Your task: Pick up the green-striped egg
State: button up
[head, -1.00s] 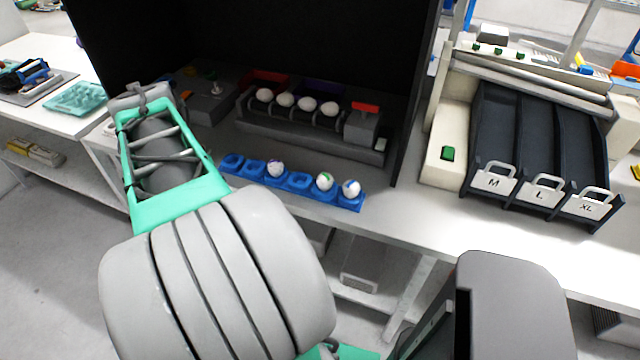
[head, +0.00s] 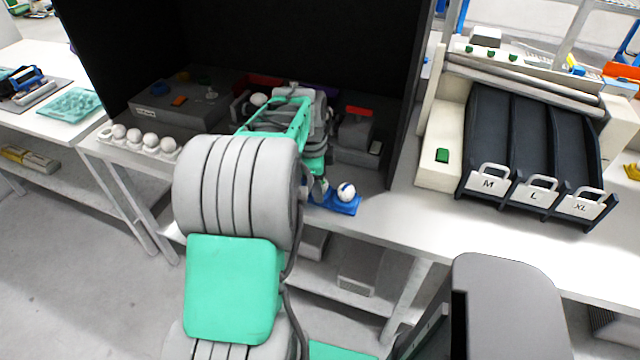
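The blue egg tray (head: 346,208) lies on the table, mostly hidden behind my arm. Only its right end shows clearly, with a blue-striped white egg (head: 346,191) in the end cup. My gripper (head: 318,190) points down at the tray just left of that egg. Its fingertips are small and partly covered, so I cannot tell whether they are open or shut. No green-striped egg can be clearly made out; the cups behind and beneath my gripper are hidden.
A row of several plain white eggs (head: 150,140) stands on the table at left. The grey roller unit with a white egg (head: 258,99) is partly behind my arm. A dark enclosure wall (head: 408,110) stands right of the tray. The M, L, XL chutes (head: 510,140) are further right.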

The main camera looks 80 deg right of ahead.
jog(key=shift+c, duration=0.3)
jog(key=c, duration=0.8)
jog(key=shift+o, duration=0.2)
